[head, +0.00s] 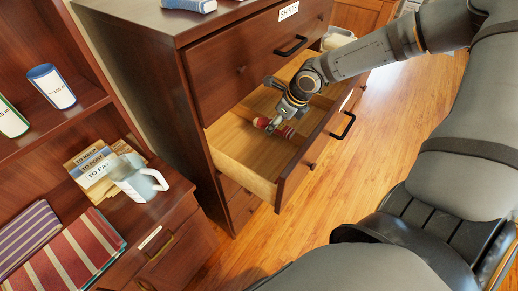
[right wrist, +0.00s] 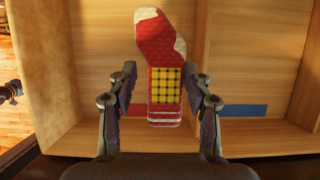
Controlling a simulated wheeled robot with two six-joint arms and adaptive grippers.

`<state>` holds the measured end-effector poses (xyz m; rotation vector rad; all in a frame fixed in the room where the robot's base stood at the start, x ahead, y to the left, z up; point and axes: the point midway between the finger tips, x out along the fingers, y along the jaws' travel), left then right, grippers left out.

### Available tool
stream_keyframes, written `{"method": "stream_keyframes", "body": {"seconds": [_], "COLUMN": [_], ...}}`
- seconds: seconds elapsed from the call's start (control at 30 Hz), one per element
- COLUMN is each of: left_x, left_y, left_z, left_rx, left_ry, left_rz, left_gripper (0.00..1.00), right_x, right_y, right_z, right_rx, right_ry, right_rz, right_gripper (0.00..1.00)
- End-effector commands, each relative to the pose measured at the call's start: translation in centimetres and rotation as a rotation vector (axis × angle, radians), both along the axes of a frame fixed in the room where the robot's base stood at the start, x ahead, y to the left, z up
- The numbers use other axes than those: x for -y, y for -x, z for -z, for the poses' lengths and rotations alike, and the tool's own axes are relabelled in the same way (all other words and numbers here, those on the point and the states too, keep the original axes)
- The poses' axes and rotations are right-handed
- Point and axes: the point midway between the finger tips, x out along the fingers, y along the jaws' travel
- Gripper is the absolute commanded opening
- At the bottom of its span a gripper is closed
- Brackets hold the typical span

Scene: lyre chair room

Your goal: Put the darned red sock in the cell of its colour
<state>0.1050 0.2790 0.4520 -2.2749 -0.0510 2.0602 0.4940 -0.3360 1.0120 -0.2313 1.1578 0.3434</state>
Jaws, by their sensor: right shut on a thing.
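The red sock (right wrist: 158,45) has pale toe and heel parts and a yellow-and-black checked darn (right wrist: 166,86). My right gripper (head: 281,122) is shut on it inside the open drawer; in the right wrist view the fingers (right wrist: 163,100) stand on either side of the sock's cuff end. In the head view only a small part of the sock (head: 262,122) shows by the gripper. The wooden drawer (head: 240,171) is divided into cells. A blue strip (right wrist: 245,110) marks the right-hand cell in the wrist view.
The drawer's front (head: 313,160) and the closed drawer above (head: 243,62) border the opening. At left, a side cabinet bears a grey-white mug (head: 137,180), paper folders (head: 92,168) and striped cloths (head: 68,252). Wooden floor (head: 400,115) is clear at right.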

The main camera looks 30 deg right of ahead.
Motion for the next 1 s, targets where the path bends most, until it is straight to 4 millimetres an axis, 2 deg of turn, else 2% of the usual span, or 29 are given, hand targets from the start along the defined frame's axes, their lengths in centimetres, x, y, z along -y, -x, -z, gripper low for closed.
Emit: {"method": "stream_keyframes", "body": {"seconds": [0.2, 0.3, 0.47, 0.73, 1.0], "left_x": [0.0, 0.0, 0.1, 0.1, 0.1], "left_y": [0.7, 0.6, 0.0, -0.3, -0.3], "left_z": [4.9, 6.4, 6.2, 10.0, 9.6], "left_rx": [-0.01, -0.009, -0.001, 0.006, 0.004], "left_ry": [0.0, 0.001, 0.001, 0.001, 0.001], "left_rz": [-0.001, -0.001, -0.001, 0.0, -0.001], "left_gripper": [0.4, 0.4, 0.4, 0.4, 0.4], "right_x": [0.0, 0.0, 0.0, 0.0, 0.0], "right_y": [0.0, 0.0, 0.0, 0.0, 0.0], "right_z": [4.8, 6.3, 6.1, 10.1, 9.7], "right_rx": [-0.001, -0.001, -0.001, -0.002, -0.002], "right_ry": [0.0, 0.0, 0.0, 0.0, 0.0], "right_rz": [0.001, 0.002, 0.002, 0.002, 0.002], "right_gripper": [0.26, 0.26, 0.26, 0.26, 0.26]}}
